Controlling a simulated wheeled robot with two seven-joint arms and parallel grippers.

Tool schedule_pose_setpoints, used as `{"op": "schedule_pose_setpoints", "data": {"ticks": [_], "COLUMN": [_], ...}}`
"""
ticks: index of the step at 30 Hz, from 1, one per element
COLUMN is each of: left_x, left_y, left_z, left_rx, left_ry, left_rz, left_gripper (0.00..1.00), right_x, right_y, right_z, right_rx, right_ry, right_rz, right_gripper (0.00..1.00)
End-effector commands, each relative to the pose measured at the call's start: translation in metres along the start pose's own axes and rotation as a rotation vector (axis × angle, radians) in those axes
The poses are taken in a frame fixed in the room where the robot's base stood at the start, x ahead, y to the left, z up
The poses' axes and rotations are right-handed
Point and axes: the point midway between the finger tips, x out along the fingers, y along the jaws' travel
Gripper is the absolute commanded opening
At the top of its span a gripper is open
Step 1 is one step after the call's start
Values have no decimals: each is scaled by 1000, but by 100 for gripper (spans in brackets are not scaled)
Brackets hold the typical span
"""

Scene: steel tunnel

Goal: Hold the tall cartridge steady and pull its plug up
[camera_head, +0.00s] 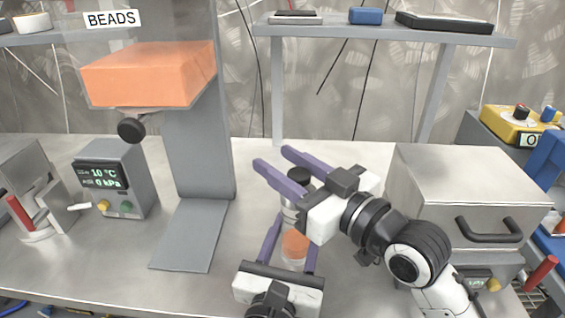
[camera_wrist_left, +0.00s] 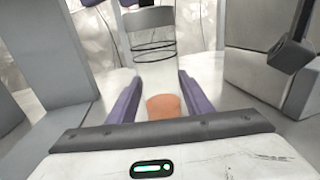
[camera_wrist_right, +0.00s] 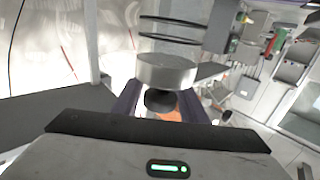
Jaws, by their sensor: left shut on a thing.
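The tall cartridge (camera_head: 294,247) stands upright on the steel bench, clear-walled with orange contents. It also shows in the left wrist view (camera_wrist_left: 163,105). My left gripper (camera_head: 290,238) is shut on its lower part, one purple finger on each side. The plug is at the cartridge's top; its grey body with black rings (camera_wrist_left: 150,35) shows in the left wrist view. Its black knob (camera_head: 299,175) shows in the head view and the right wrist view (camera_wrist_right: 160,100). My right gripper (camera_head: 273,157) is open, its fingers on either side of the knob, with gaps visible.
A grey stand (camera_head: 198,130) with an orange block (camera_head: 150,75) rises at the left, beside a small display box (camera_head: 112,180). A steel box with a black handle (camera_head: 460,190) is close on the right. A raised shelf (camera_head: 380,34) runs behind.

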Motion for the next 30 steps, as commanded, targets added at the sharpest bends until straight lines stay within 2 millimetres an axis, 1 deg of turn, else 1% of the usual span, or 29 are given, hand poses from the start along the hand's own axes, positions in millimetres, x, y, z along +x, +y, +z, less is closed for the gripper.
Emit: {"op": "schedule_pose_setpoints", "data": {"ticks": [1, 5, 6, 11, 15, 21, 22, 24, 25, 30], "left_x": [0, 0, 0, 0, 0, 0, 0, 0, 0, 0], "left_y": [0, 0, 0, 0, 0, 0, 0, 0, 0, 0], "left_z": [0, 0, 0, 0, -1, -1, -1, -1, -1, -1], "left_rx": [0, 0, 0, -1, 1, 0, 0, 0, 0, 0], "left_ry": [1, 1, 1, 1, 2, 3, 3, 3, 3, 3], "left_rz": [-1, -1, -1, -1, 0, 0, 0, 0, 0, 0], "left_gripper": [19, 19, 19, 19, 19, 19, 19, 19, 19, 19], "right_x": [0, 0, 0, 0, 0, 0, 0, 0, 0, 0], "right_y": [0, 0, 0, 0, 0, 0, 0, 0, 0, 0], "right_z": [0, 0, 0, -2, -15, -14, -14, -13, -13, -13], "right_rx": [0, 0, 0, -1, -2, 0, 0, 0, 0, 0], "right_ry": [0, 0, 0, 1, 4, 3, 2, 2, 1, 1], "right_rz": [0, 0, 0, 0, -1, -1, -1, -1, -1, -1], "right_gripper": [30, 8, 1, 0, 0, 0, 30, 42, 47, 47]}}
